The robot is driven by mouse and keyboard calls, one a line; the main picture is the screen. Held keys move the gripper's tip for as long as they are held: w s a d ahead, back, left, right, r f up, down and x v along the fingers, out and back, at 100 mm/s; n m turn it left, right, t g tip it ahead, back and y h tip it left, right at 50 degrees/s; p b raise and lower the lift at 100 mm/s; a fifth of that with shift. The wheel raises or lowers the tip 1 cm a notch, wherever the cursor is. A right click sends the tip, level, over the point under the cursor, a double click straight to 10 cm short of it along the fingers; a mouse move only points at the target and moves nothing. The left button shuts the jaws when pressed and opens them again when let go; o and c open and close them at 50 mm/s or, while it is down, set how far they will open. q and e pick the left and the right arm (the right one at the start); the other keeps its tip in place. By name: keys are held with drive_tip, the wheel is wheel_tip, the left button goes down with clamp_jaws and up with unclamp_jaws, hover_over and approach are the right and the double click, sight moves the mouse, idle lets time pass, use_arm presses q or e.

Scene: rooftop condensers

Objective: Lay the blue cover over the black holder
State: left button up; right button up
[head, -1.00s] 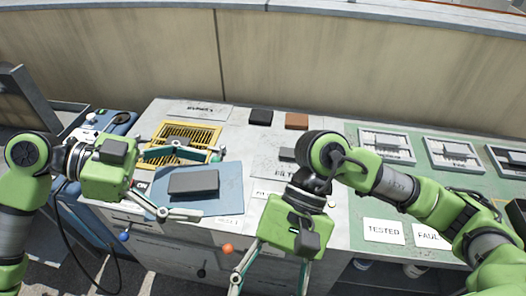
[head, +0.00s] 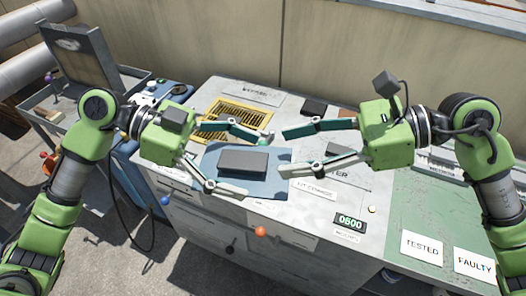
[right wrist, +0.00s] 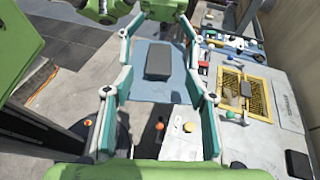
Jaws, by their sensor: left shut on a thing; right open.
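The blue cover (head: 277,184) is a flat sheet over the counter's front left part, jutting past its front edge. It also shows in the right wrist view (right wrist: 143,88). A dark grey block (head: 243,161) appears on top of it. My left gripper (head: 253,166) spans the cover from the left, its fingers at the far and near edges. My right gripper (head: 287,151) is open at the cover's right side, fingers pointing left; I cannot tell if they touch it. A black block (head: 314,106) lies farther back. I cannot tell which dark block is the holder.
A yellow slotted tray (head: 222,112) lies behind the cover. A 0600 display (head: 349,223) and TESTED (head: 421,247) and FAULTY (head: 473,262) cards are to the right. A wall closes off the back. Coloured knobs stick out along the counter's front.

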sight(245, 159)
drive_tip(key=x, duration=0.9)
drive_tip(key=c, duration=1.3)
use_arm(q)
drive_tip(key=o, duration=1.3)
